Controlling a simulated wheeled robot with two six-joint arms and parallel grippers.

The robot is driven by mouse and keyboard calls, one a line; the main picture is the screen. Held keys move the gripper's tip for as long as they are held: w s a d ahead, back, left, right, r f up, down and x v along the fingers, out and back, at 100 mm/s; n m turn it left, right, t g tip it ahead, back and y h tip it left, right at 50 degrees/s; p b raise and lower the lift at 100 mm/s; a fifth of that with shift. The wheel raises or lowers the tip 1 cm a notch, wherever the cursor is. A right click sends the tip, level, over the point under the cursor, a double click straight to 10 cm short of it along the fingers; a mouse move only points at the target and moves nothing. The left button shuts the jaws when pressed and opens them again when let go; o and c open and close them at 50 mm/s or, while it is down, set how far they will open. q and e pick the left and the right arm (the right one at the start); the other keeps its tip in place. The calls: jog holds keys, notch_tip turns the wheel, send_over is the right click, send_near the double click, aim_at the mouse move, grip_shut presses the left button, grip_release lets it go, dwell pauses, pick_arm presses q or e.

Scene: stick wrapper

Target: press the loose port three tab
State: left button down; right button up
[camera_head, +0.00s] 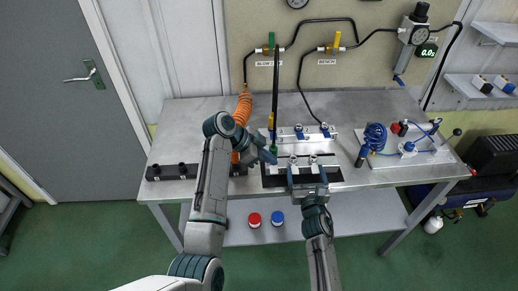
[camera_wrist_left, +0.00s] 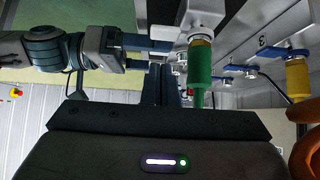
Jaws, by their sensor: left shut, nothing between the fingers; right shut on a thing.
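A silver manifold block (camera_head: 284,131) with several blue-handled port fittings (camera_head: 325,130) stands on the bench. Several fittings also show in the left wrist view (camera_wrist_left: 252,73), near a "3" mark (camera_wrist_left: 262,41); which one is the loose tab I cannot tell. My left gripper (camera_head: 271,157) is shut and empty, close to the green sleeve (camera_head: 273,150) at the block's left side. The green sleeve looms large in the left wrist view (camera_wrist_left: 200,62). My right gripper (camera_head: 307,182) is shut on a grey metal part at the front of the fixture; its grip is partly hidden.
An orange coiled hose (camera_head: 242,108) hangs left of the block. A blue coiled hose and valve plate (camera_head: 400,146) lie on the right. A black strip with knobs (camera_head: 168,172) lies on the left. Red (camera_head: 254,219) and blue caps (camera_head: 277,218) sit on the lower shelf.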

aim_at(277, 170)
pick_arm(q)
jog(key=shift+a+f, duration=0.15)
jog(key=shift+f, duration=1.35)
jog(key=shift+f, duration=0.1)
